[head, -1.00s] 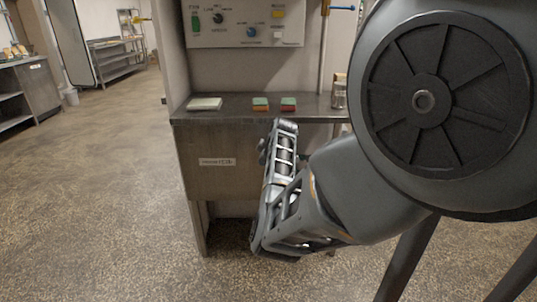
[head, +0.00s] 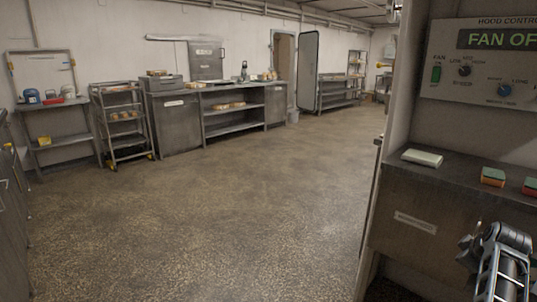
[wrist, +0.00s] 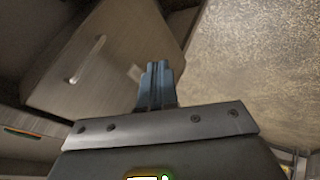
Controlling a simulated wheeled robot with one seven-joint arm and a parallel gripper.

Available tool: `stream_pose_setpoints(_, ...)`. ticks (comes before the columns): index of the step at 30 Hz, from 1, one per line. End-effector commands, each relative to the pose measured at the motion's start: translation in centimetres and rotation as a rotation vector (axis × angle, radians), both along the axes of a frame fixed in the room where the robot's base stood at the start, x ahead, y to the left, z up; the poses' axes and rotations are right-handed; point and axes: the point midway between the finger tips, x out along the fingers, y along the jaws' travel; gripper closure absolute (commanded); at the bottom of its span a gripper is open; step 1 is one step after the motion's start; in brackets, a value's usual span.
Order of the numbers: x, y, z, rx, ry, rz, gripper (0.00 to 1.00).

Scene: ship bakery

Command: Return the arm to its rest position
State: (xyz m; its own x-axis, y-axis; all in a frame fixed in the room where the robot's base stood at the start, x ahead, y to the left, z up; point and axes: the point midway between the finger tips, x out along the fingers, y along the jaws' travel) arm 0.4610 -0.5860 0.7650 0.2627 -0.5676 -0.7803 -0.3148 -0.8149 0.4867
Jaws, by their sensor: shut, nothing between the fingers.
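My gripper shows in the wrist view (wrist: 155,84) as two blue-grey fingers pressed together, with nothing between them. In the head view, part of my arm's end shows at the lower right corner, in front of the steel counter (head: 455,178). The fingertips cannot be made out there. In the wrist view, a flat metal panel lies beyond the fingers and the speckled floor (wrist: 260,70) is at the right.
A hood control panel (head: 490,62) reading "FAN OF…" is above the counter. A pale pad (head: 422,157) and two sponges (head: 492,177) lie on the counter. A wheeled rack (head: 124,117) and a long workbench (head: 232,108) stand along the back wall. The middle floor is clear.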

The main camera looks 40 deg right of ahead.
Motion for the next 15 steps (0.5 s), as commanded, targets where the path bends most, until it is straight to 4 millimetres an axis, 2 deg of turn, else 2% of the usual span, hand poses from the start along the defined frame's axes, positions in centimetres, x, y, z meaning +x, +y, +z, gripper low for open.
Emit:
stream_pose_setpoints(1,0.9,2.2,-1.4,-0.017,0.013,0.012,1.00)
stream_pose_setpoints(6,3.6,8.3,-3.9,-0.096,-0.002,0.044,1.00)
stream_pose_setpoints(11,5.5,14.9,-5.2,-0.158,-0.052,0.100,1.00)
stream_pose_setpoints(15,6.7,21.0,-5.5,-0.194,-0.124,0.167,1.00)
